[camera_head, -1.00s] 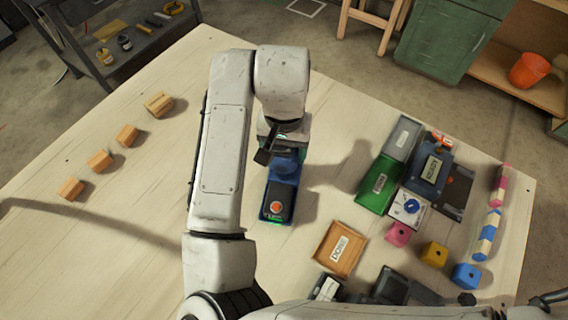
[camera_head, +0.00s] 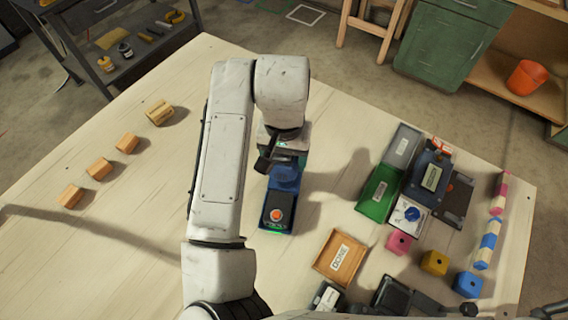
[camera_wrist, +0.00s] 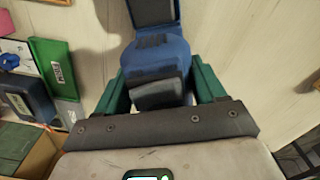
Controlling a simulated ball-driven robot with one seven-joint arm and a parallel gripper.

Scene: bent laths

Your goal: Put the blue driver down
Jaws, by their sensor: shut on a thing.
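The blue driver (camera_head: 280,208) is in the middle of the head view, with a dark end that bears an orange button towards me. My gripper (camera_head: 284,152) is above its far part, mostly hidden behind my own arm. In the wrist view the green fingers of my gripper (camera_wrist: 160,88) stand on both sides of the blue driver (camera_wrist: 158,55) and are shut on it. The driver is over the pale table, close to its surface. I cannot tell whether it touches the table.
A wooden tray labelled DONE (camera_head: 325,266) lies to the right of the driver. Green (camera_head: 377,195) and grey (camera_head: 402,146) trays and coloured blocks crowd the right side. Several wooden blocks (camera_head: 127,143) lie at the left. The table (camera_head: 150,215) between them and my arm is bare.

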